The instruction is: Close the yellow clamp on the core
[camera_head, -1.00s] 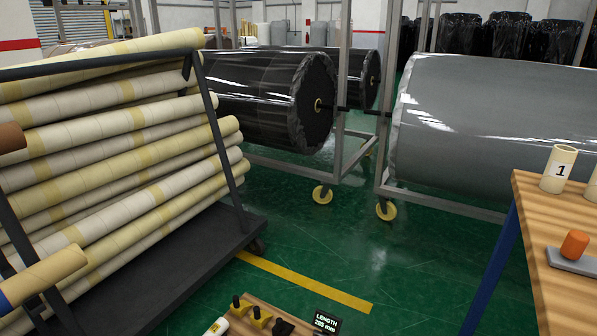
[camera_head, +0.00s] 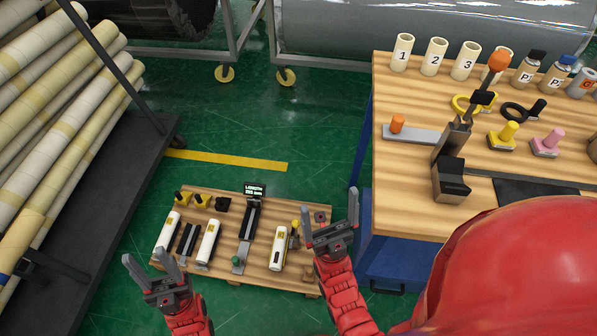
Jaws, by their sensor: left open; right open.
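In the head view, two small yellow clamp-like pieces (camera_head: 182,197) lie at the back left of a low wooden board, with a black one (camera_head: 222,204) beside them. Pale cores or rolls lie on this board: left (camera_head: 167,232), middle (camera_head: 208,240) and right (camera_head: 279,248). A small yellow part (camera_head: 295,227) is near the right one; I cannot tell if they touch. My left gripper (camera_head: 149,256) is open and empty at the board's front left. My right gripper (camera_head: 330,204) is open and empty by its right edge.
The wooden bench (camera_head: 400,200) at right holds numbered tubes (camera_head: 402,52), a lever tool (camera_head: 452,150), a black ring (camera_head: 520,112), and yellow (camera_head: 503,136) and pink (camera_head: 548,143) handled pieces. A cart of long tubes (camera_head: 70,90) stands left. Green floor is clear behind the board.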

